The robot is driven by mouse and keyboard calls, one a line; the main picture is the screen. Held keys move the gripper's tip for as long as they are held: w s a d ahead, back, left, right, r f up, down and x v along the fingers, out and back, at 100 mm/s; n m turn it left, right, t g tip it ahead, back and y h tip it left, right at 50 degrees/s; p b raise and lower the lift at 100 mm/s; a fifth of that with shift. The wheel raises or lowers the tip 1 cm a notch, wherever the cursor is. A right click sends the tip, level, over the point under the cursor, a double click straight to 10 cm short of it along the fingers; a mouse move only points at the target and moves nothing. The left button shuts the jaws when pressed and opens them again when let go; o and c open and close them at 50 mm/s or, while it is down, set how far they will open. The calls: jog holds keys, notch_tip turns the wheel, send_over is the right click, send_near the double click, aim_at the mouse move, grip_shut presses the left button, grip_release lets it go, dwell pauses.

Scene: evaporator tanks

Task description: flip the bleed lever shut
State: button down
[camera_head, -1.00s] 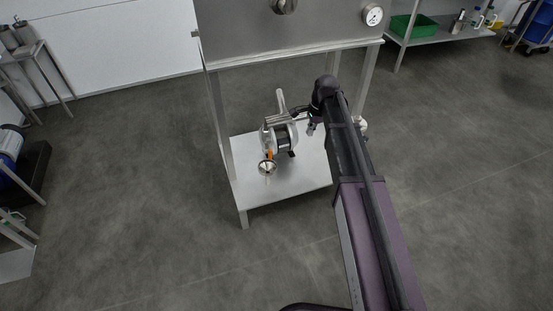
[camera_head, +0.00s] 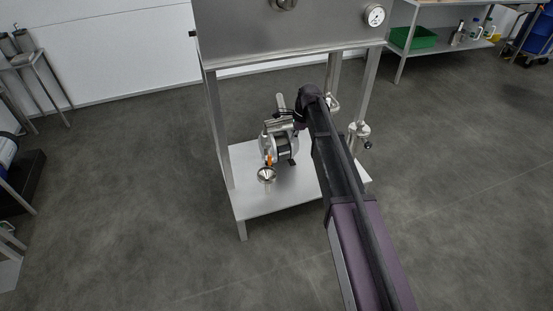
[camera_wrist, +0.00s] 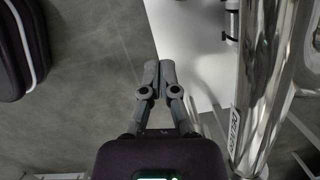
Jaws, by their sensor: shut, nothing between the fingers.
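A steel pump (camera_head: 283,146) stands on the low shelf (camera_head: 268,201) of the metal frame. A small orange part (camera_head: 269,160) sits on its front side, above a steel funnel-like fitting (camera_head: 266,174). It may be the bleed lever, but it is too small to tell its position. My gripper (camera_head: 299,123) is at the pump's upper right, small and partly lost against my dark arm. In the wrist view my gripper (camera_wrist: 158,76) has its fingertips together with nothing between them. A shiny steel cylinder (camera_wrist: 265,85) is close to its right, apart from the fingers. No orange part shows there.
A steel tank (camera_head: 330,25) with a gauge (camera_head: 375,16) is above the shelf. Frame legs (camera_head: 217,125) stand left and right of the pump. A pipe fitting with a valve (camera_head: 359,131) is at the right leg. Open floor (camera_head: 120,200) lies left and in front.

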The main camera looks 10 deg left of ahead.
aim_at(269, 155)
jog(key=shift+f, duration=0.15)
jog(key=s+a+f+b, duration=0.2)
jog(key=a+f+b, duration=0.4)
jog(key=f+b, duration=0.3)
jog(key=shift+f+b, duration=0.2)
jog(key=shift+b, duration=0.15)
dwell(0.8)
jog(key=shift+a, duration=0.2)
jog(key=shift+a+f, duration=0.1)
dwell(0.4)
